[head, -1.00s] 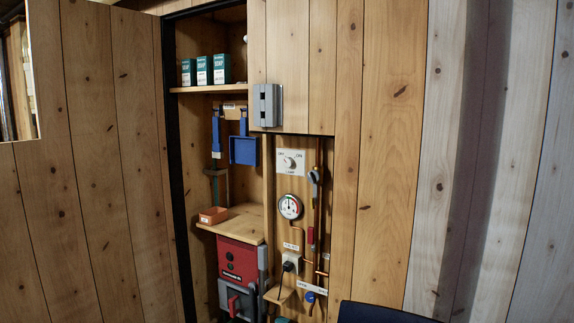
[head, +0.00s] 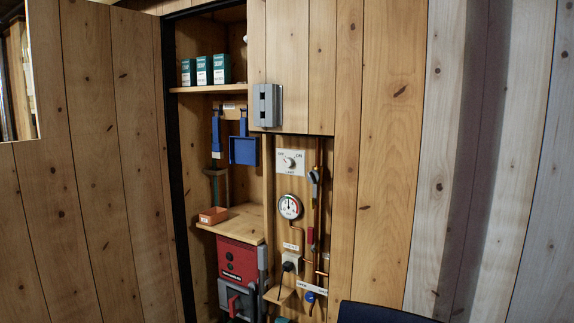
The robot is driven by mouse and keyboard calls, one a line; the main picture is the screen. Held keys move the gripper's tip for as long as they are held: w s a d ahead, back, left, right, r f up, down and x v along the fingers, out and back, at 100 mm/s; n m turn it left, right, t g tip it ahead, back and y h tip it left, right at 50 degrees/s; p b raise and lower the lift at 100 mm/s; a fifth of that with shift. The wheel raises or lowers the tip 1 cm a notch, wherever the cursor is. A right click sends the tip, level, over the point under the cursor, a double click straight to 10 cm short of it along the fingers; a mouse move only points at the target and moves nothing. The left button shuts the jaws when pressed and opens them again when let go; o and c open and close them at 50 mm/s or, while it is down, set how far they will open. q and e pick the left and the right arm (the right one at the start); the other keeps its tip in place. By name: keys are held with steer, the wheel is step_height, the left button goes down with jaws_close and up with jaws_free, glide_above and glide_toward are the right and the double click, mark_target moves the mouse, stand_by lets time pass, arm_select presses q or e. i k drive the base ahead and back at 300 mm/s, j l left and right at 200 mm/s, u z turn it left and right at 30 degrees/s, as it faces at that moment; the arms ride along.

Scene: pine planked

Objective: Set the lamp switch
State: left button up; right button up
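The lamp switch is a round knob (head: 290,162) on a white plate with markings at its upper left and upper right and a label below. It is mounted on the wood panel inside the cupboard, above a round gauge. The knob's exact setting is too small to read with certainty. Neither of my grippers shows in the head view.
A round gauge (head: 290,206) and copper pipes with a red-handled valve (head: 311,236) sit below and right of the switch. A grey latch block (head: 266,105) juts out above left. A blue dustpan (head: 243,150) hangs left. A small shelf (head: 238,225) holds an orange box (head: 213,215).

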mark_target(288, 163)
steer(key=j, duration=0.45)
steer(key=k+j+z, duration=0.15)
steer(key=j, duration=0.3)
steer(key=i+j+z, duration=0.1)
steer(key=j+z, duration=0.15)
steer(key=j, duration=0.5)
steer(key=i+j+z, duration=0.1)
steer(key=j+z, duration=0.15)
steer(key=j, duration=0.5)
steer(key=i+j+z, duration=0.55)
steer(key=j, duration=0.4)
steer(key=i+j+z, duration=0.1)
steer(key=i, duration=0.3)
steer(key=i+j+z, duration=0.1)
steer(key=i, duration=0.3)
steer(key=i+j+z, duration=0.15)
steer(key=i, duration=0.25)
steer(key=j, duration=0.1)
